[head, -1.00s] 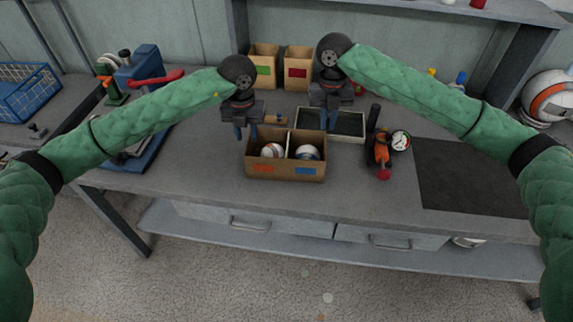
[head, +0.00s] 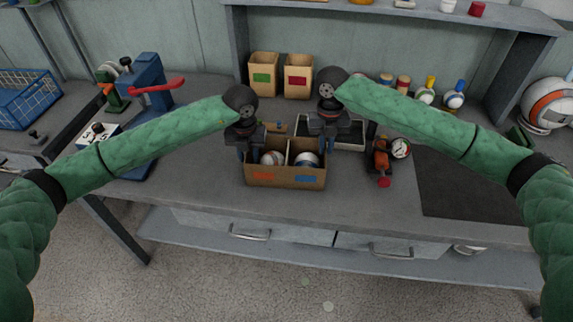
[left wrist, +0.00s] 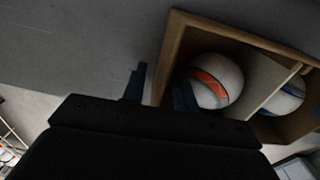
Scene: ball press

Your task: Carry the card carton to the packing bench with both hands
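The open card carton (head: 284,177) stands on the grey bench, with an orange and a blue label on its front. A divider splits it, with a white-and-orange ball (head: 271,158) on the left and a white-and-blue ball (head: 306,159) on the right. My left gripper (head: 248,150) is low at the carton's left wall. In the left wrist view its fingers (left wrist: 160,94) are apart, one outside the carton wall (left wrist: 170,55) and one inside, with a gap visible. My right gripper (head: 325,146) is at the right wall, its fingers seemingly apart; contact there is unclear.
A shallow dark-lined tray (head: 345,133) lies right behind the carton. An orange pump with a gauge (head: 381,158) stands close to its right. A blue press (head: 145,80) with a red lever is at left. A dark mat (head: 460,190) lies at right. The front bench strip is clear.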

